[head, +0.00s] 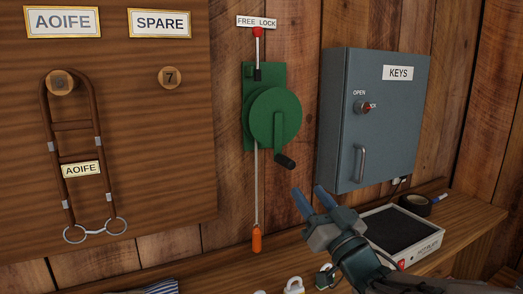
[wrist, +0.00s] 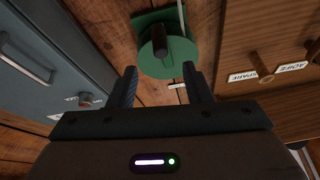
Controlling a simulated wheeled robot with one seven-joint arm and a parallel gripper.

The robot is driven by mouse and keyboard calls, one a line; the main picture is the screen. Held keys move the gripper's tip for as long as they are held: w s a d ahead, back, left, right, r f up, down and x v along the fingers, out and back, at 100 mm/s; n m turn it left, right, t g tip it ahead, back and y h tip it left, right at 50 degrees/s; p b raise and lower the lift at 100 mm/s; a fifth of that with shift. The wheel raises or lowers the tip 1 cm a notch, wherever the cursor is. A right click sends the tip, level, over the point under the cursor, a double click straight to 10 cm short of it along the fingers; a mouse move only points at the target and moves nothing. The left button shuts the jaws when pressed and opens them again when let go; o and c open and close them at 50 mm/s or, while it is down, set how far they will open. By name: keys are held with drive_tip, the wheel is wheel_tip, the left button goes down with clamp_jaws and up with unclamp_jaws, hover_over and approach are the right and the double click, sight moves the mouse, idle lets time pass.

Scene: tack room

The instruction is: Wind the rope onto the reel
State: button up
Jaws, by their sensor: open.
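The green reel (head: 275,117) is mounted on the wood wall, with a crank arm and a dark handle (head: 285,161) at its lower right. A pale rope (head: 256,190) hangs straight down from the reel to an orange weight (head: 257,240) near the bench. A red-knobbed lever (head: 257,32) points up above the reel, under a FREE LOCK label. My gripper (head: 312,203) is open and empty, below and right of the handle and apart from it. In the wrist view, the reel (wrist: 152,62) and its dark handle (wrist: 160,42) show beyond my fingers (wrist: 162,85).
A blue-grey KEYS cabinet (head: 372,120) stands out from the wall right of the reel.

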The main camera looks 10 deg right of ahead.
sight(281, 154)
drive_tip(key=x, duration=1.3)
drive_tip(key=shift+w, duration=0.1)
clamp_jaws()
